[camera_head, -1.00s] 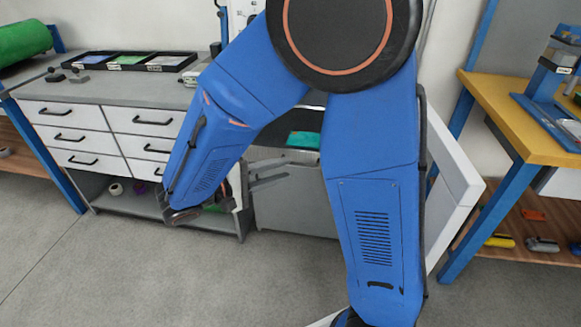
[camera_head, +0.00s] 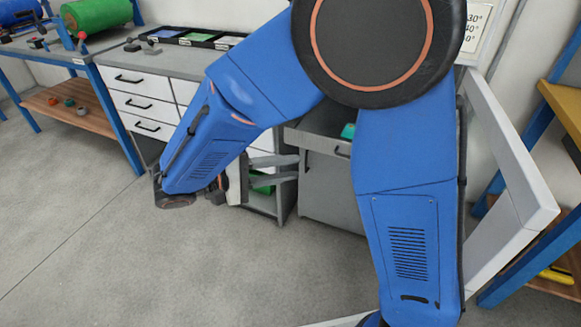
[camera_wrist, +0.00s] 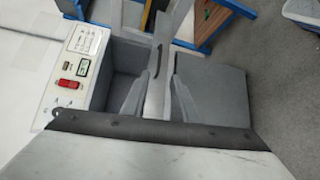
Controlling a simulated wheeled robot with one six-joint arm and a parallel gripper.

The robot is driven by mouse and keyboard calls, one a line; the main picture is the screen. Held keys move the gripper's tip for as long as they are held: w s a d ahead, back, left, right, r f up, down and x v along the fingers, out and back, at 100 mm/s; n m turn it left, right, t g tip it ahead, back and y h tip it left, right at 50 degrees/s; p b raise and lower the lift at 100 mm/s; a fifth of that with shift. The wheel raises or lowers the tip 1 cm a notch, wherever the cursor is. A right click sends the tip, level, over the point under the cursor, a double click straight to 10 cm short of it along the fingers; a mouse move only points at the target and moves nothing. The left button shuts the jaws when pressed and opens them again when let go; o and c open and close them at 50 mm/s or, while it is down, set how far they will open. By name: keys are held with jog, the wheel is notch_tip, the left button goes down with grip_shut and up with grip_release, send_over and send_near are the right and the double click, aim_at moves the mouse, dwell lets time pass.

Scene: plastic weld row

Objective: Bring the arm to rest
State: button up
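My blue arm is folded in front of the camera in the head view, its forearm pointing down to the left. My gripper (camera_head: 297,168) shows beyond the forearm as two grey fingers with a gap between them, in front of the grey cabinet (camera_head: 330,190). In the wrist view my gripper (camera_wrist: 154,85) has its two grey fingers apart. A pale strip shows between them, and I see nothing gripped.
A drawer cabinet (camera_head: 150,105) stands at the back left, beside a blue-framed bench (camera_head: 75,60) with a green roll (camera_head: 95,15). A tilted pale frame (camera_head: 510,150) stands close on the right. The floor (camera_head: 90,250) at left is clear. The wrist view shows a control panel (camera_wrist: 75,75) with a red switch.

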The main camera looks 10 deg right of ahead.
jog(key=shift+d, duration=0.1)
jog(key=s+d+m+t+y, duration=0.1)
jog(key=s+d+m+y, duration=0.1)
jog(key=s+d+y, duration=0.4)
jog(key=s+d+m+t+y, duration=0.1)
jog(key=s+d+y, duration=0.6)
jog(key=d+y, duration=0.3)
jog(key=shift+s+d+m, duration=0.25)
jog(key=shift+d+m, duration=0.15)
jog(key=shift+d, duration=1.45)
